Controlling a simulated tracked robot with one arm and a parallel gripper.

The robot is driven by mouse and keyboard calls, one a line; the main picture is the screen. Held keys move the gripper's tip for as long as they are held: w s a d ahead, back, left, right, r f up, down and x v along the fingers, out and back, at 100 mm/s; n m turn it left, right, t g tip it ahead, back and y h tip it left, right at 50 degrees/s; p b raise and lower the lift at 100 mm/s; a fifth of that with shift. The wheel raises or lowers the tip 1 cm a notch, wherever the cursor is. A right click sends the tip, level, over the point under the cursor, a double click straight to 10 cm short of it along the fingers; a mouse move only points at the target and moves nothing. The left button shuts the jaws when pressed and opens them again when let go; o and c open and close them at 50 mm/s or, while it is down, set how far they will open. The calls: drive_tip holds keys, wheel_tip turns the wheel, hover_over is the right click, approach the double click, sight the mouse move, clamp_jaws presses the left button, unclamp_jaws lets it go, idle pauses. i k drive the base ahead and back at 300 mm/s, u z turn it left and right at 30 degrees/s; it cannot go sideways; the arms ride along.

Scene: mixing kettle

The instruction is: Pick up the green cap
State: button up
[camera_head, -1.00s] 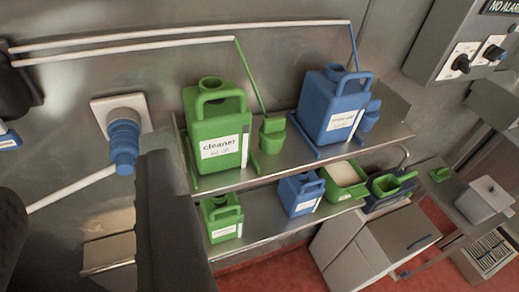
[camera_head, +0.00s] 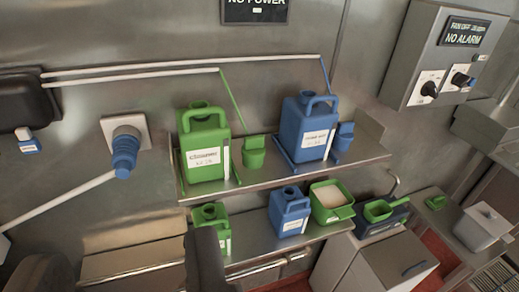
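A green jug (camera_head: 203,148) labelled "cleaner" stands on the upper shelf, its neck open at the top. A small green piece (camera_head: 254,152) at the foot of a green rod sits just to its right; it may be the green cap. Another small green piece (camera_head: 435,202) lies on the side table at the right; I cannot tell which of the two is the cap. Two dark parts of mine rise from the bottom edge at the lower left, well apart from both green pieces. Fingertips and what lies between them cannot be made out.
A blue jug (camera_head: 305,128) stands right on the upper shelf (camera_head: 275,178). Below are a smaller green jug (camera_head: 211,216), a smaller blue jug (camera_head: 289,211) and a green tray (camera_head: 331,201). A wall plug (camera_head: 125,150) and control box (camera_head: 446,62) stick out.

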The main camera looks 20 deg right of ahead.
sight(253, 148)
drive_tip(key=z, duration=0.05)
drive_tip(key=i, duration=0.9)
drive_tip(key=u, duration=0.1)
